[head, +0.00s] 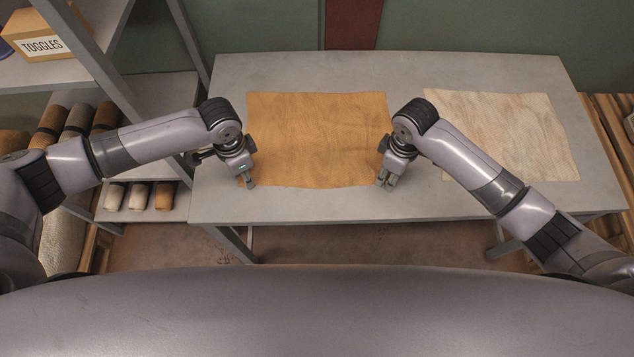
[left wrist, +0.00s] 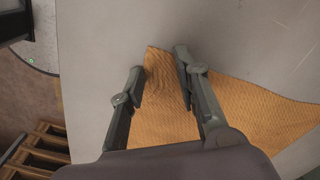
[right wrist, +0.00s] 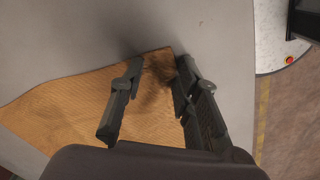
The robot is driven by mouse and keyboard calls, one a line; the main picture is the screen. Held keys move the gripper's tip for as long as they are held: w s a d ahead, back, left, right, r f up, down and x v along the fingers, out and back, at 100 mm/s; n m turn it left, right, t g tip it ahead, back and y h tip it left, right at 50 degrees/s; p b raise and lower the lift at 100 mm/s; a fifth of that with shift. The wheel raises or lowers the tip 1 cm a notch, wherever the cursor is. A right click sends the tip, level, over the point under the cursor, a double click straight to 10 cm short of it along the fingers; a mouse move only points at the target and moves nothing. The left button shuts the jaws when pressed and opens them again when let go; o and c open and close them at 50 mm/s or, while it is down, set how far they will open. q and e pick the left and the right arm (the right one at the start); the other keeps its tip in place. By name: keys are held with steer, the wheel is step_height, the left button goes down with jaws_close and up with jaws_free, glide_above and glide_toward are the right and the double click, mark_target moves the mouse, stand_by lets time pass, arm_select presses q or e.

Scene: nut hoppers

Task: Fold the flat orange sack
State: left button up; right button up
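The flat orange sack (head: 318,135) lies spread out on the grey table, a little left of the table's middle. My left gripper (head: 250,183) is at the sack's near left corner. In the left wrist view the open fingers (left wrist: 160,78) stand on either side of that corner of the sack (left wrist: 250,108). My right gripper (head: 385,184) is at the near right corner. In the right wrist view its fingers (right wrist: 158,75) are apart, with the sack's corner (right wrist: 80,100) between them. I cannot tell whether the fingertips touch the cloth.
A pale patterned sack (head: 505,130) lies flat on the right of the table (head: 400,72). A shelf on the left holds a box labelled TOGGLES (head: 45,38) and several rolls (head: 77,122). Bare table shows between the two sacks and along the near edge.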

arm_select(q)
steer(key=shift+f, duration=0.2)
jaws_close()
arm_select(e)
steer(key=shift+f, duration=0.15)
jaws_close()
stand_by(1.4)
arm_select(q)
steer(key=shift+r, duration=0.2)
stand_by(0.3)
